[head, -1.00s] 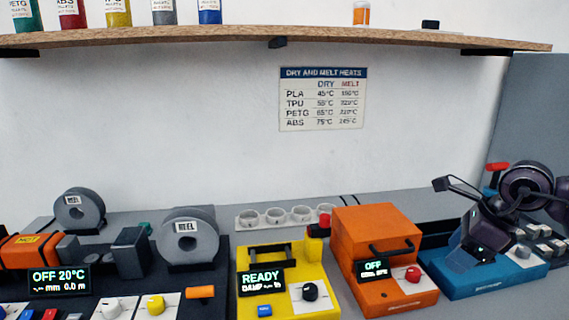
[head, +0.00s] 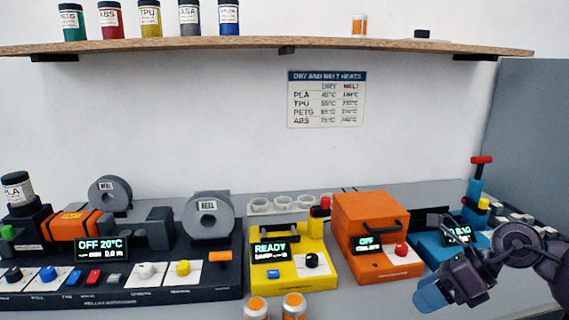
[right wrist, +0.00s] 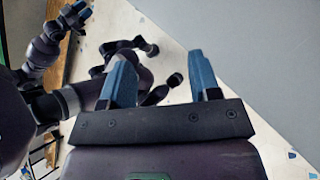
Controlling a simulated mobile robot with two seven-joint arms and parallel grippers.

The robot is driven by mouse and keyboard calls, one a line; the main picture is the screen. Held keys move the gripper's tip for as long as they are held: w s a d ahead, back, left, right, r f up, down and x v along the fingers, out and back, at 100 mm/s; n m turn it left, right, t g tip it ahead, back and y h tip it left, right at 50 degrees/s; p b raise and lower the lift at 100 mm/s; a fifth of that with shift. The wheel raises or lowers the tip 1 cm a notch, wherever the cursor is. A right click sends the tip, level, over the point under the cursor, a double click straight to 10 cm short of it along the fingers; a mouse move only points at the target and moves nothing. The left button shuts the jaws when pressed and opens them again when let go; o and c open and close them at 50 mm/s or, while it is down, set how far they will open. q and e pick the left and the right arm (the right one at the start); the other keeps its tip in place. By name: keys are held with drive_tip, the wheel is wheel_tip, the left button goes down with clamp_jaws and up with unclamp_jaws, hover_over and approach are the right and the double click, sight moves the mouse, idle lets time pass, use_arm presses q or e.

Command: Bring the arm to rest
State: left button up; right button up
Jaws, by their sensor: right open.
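My right gripper (head: 437,293) is low at the right of the head view, in front of the blue machine (head: 428,250) and clear of the bench devices. In the right wrist view its two blue fingers (right wrist: 160,62) stand apart with nothing between them. My right arm comes in from the right edge. My left arm is outside the head view. In the right wrist view, another arm of mine with blue tips (right wrist: 75,9) shows small at the upper left; its jaw state is unclear.
A yellow machine (head: 284,283) reads READY. An orange machine (head: 372,218) reads OFF. A dark extruder panel (head: 200,285) with reels stands at left. Two orange-capped bottles (head: 275,306) stand at the front. A shelf (head: 330,43) with several jars hangs above.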

drive_tip(key=s+a+f+m+t+y+p, duration=0.1)
drive_tip(key=s+a+f+m+t+y, duration=0.2)
drive_tip(key=a+m+y, duration=0.4)
drive_tip(key=s+d+f+n+t+h+p, duration=0.1)
drive_tip(key=s+d+f+n+t+h, duration=0.2)
drive_tip(key=s+f+n+h, duration=0.5)
drive_tip(key=s+d+f+n+t+h+p, duration=0.1)
drive_tip(key=s+d+f+n+t+h, duration=0.2)
drive_tip(key=s+f+n, duration=1)
drive_tip(key=d+n+h, duration=0.2)
drive_tip(key=n+h, duration=0.2)
drive_tip(key=n, duration=0.9)
drive_tip(key=shift+s+d+f+n+h+p, duration=0.35)
drive_tip(key=shift+d+f+n+h+p, duration=0.05)
